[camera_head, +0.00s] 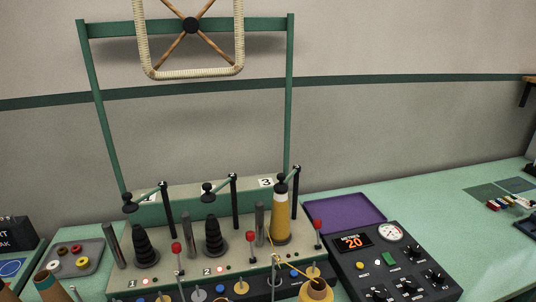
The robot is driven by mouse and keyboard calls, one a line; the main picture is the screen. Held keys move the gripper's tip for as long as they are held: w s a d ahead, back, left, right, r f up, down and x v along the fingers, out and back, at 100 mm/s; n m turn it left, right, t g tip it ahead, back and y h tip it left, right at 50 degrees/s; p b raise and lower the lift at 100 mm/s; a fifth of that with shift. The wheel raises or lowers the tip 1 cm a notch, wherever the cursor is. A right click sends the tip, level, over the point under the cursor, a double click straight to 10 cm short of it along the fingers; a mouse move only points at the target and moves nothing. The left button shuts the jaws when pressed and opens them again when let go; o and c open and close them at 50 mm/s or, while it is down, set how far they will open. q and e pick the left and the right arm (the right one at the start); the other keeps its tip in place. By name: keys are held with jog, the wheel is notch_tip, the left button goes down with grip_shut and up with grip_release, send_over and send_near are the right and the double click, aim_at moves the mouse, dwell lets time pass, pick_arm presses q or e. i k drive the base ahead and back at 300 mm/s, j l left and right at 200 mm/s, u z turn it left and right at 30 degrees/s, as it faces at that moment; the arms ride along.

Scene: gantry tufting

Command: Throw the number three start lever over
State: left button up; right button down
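The green and beige tufting console (190,280) stands on the bench in the lower middle. Three levers with red ball knobs rise from its front: a left one (176,248), a middle one (250,236) and a right one (317,224). The right lever is beside the station with the "3" plate (266,182) and stands roughly upright. A yellow yarn bobbin (281,218) is on that station's spindle. The lever bases are partly hidden. Neither of my grippers is in view.
Black stepped cones (144,246) (213,236) stand at the other two stations. A control box (385,265) reading 20 and a purple tray (345,212) are at right. A yarn cone (316,290) is at the front. A green frame (290,95) rises behind.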

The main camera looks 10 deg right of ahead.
aim_at(317, 222)
jog(key=l, duration=0.7)
jog(key=l+z, duration=0.15)
jog(key=l, duration=0.55)
jog(key=i+l, duration=0.15)
jog(key=l, duration=0.5)
jog(key=l+z, duration=0.05)
